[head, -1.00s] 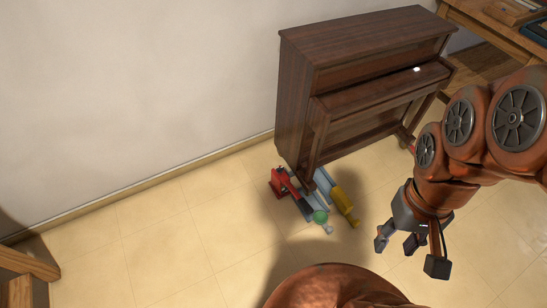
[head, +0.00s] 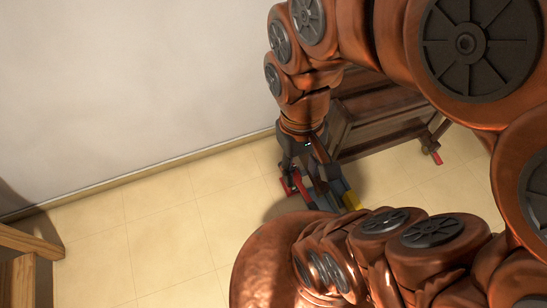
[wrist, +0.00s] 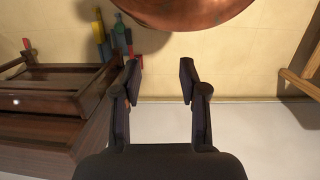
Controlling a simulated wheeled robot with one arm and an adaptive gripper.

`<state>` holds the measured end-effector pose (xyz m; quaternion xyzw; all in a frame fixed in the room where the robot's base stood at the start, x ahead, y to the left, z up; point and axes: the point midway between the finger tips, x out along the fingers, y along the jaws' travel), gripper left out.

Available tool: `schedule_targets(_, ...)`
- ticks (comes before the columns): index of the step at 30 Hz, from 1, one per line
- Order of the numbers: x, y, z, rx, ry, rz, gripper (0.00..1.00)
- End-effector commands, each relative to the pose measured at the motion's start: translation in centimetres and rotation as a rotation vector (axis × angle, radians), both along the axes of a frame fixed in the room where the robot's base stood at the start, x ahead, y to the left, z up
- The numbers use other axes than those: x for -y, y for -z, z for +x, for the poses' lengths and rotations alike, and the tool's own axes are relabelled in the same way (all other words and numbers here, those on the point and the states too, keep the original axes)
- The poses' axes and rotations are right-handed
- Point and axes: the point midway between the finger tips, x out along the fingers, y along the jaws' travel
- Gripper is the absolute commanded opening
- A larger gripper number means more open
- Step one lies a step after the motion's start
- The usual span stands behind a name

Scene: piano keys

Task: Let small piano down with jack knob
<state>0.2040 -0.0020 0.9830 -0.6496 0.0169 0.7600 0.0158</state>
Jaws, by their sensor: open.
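The small piano (head: 375,125) is dark brown wood and stands by the wall, mostly hidden behind my arm in the head view. It also shows at the left of the wrist view (wrist: 45,95). The jack has red (head: 284,186), blue and yellow (head: 351,201) parts on the floor at the piano's near left corner. My gripper (wrist: 160,78) is open and empty. In the head view it overlaps the jack; I cannot tell the height gap.
Another red part (head: 436,157) lies under the piano's right end. Wooden furniture (head: 25,245) stands at the far left. The tiled floor (head: 150,225) between it and the jack is clear. The wall (head: 120,90) runs behind.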

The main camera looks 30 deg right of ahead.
Motion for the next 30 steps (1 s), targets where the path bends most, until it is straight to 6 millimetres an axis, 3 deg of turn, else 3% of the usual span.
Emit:
schedule_targets(1,0.2,1.9,0.9,0.0,0.031,-0.004,0.43)
schedule_targets(17,4.9,18.3,15.4,0.044,0.531,-0.06,0.43)
schedule_targets(30,11.3,35.7,25.9,0.076,0.945,-0.101,0.43)
